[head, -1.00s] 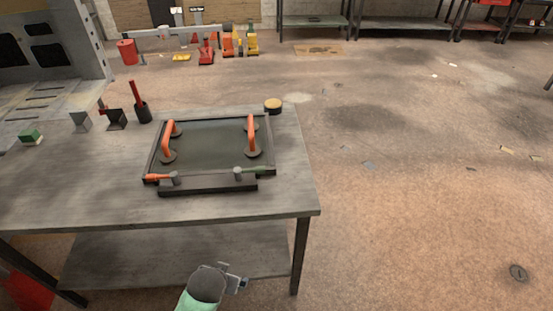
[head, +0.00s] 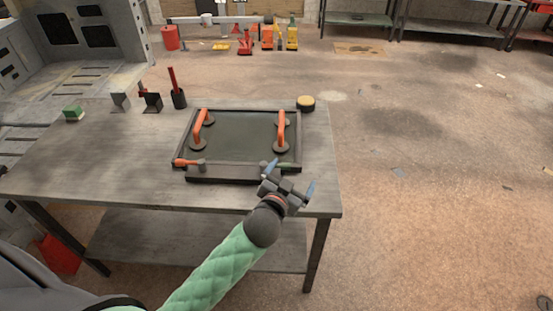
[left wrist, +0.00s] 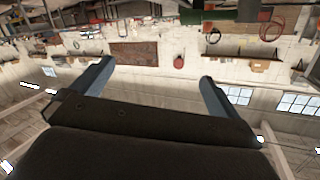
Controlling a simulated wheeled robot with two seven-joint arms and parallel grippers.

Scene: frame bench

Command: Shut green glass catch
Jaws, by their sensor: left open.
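A dark glass pane in a black frame (head: 183,142) lies on the grey bench. Two orange-handled suction lifters (head: 281,130) stand on the pane. The green catch (head: 288,165) is at the right of the frame's front edge, and my gripper hides part of it; I cannot tell its exact angle. An orange-red catch (head: 186,162) points left at the front left corner. My left gripper (head: 291,179) is open and empty, at the front right of the frame near the green catch. Its spread fingers also show in the left wrist view (left wrist: 150,85). My right gripper is out of view.
On the bench (head: 110,160) stand a black cup with a red handle (head: 178,97), dark brackets, a green block (head: 73,114) and a round yellow-topped tin (head: 306,102). The bench's left front is clear. Open floor lies to the right.

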